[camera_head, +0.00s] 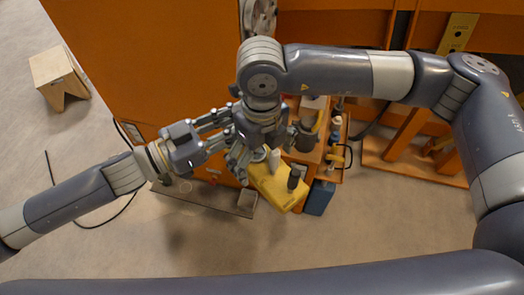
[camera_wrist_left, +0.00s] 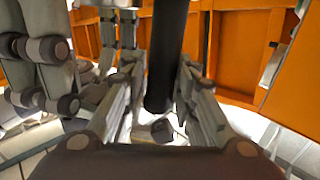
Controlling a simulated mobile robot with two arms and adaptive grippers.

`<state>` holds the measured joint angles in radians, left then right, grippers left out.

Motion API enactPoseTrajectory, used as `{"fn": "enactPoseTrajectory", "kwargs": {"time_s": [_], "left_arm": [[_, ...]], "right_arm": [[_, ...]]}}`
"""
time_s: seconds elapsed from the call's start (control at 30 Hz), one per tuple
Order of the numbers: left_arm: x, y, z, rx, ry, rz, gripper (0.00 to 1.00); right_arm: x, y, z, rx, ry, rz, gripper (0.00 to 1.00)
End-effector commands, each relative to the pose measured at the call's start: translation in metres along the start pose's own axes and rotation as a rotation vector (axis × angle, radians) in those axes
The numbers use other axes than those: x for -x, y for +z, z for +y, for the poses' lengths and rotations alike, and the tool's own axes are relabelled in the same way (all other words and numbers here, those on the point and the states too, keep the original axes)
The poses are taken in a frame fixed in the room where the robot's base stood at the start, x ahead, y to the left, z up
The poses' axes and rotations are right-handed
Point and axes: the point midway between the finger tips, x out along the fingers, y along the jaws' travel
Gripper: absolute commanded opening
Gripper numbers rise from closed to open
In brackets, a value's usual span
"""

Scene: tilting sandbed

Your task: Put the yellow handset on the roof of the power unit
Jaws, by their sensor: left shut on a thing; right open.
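The yellow handset (camera_head: 270,187), a yellow body with a pale knob and a dark knob, is tilted in the middle of the head view. My right gripper (camera_head: 240,168) is open, pointing down at its upper left end; I cannot tell whether they touch. My left gripper (camera_head: 232,118) comes in from the left, close to the right gripper. In the left wrist view its fingers (camera_wrist_left: 160,100) are either side of a dark cylinder (camera_wrist_left: 168,55); whether this belongs to the handset is hidden. The large orange housing (camera_head: 150,60) at upper left may be the power unit.
A small wooden stool (camera_head: 58,76) stands on the floor at far left. A blue container (camera_head: 319,197) and an orange shelf (camera_head: 333,165) with small items are right of the handset. A dark cable (camera_head: 115,212) lies on the floor.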

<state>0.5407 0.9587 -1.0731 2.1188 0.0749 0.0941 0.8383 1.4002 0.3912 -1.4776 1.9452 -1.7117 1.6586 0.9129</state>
Motion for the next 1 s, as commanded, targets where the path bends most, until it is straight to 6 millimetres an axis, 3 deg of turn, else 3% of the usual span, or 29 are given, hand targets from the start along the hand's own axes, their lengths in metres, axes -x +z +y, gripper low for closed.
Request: {"fn": "enactPoseTrajectory", "kwargs": {"time_s": [0.1,0.37,0.4,0.43,0.53,1.0], "left_arm": [[-0.0002,-0.0014,0.0003,0.000,0.001,0.003,0.00],[-0.0002,-0.0015,0.0003,0.001,0.002,0.003,0.00],[-0.0002,-0.0016,0.0003,0.000,0.002,0.003,0.00],[-0.0002,-0.0018,0.0003,0.001,0.002,0.003,0.28],[-0.0002,-0.0017,0.0004,0.000,0.002,0.003,0.50],[0.0017,0.0009,0.0014,0.003,-0.009,0.001,0.50]], "right_arm": [[0.0002,0.0000,-0.0002,0.000,0.000,0.000,0.90],[0.0003,-0.0001,-0.0003,0.000,-0.001,0.001,0.31],[0.0003,-0.0001,-0.0003,0.000,-0.001,0.001,0.30],[0.0010,0.0002,-0.0003,0.000,-0.001,-0.001,0.30],[0.0010,0.0002,-0.0003,0.000,-0.001,-0.001,0.30],[0.0010,0.0003,-0.0002,0.000,0.000,-0.001,0.30]]}}
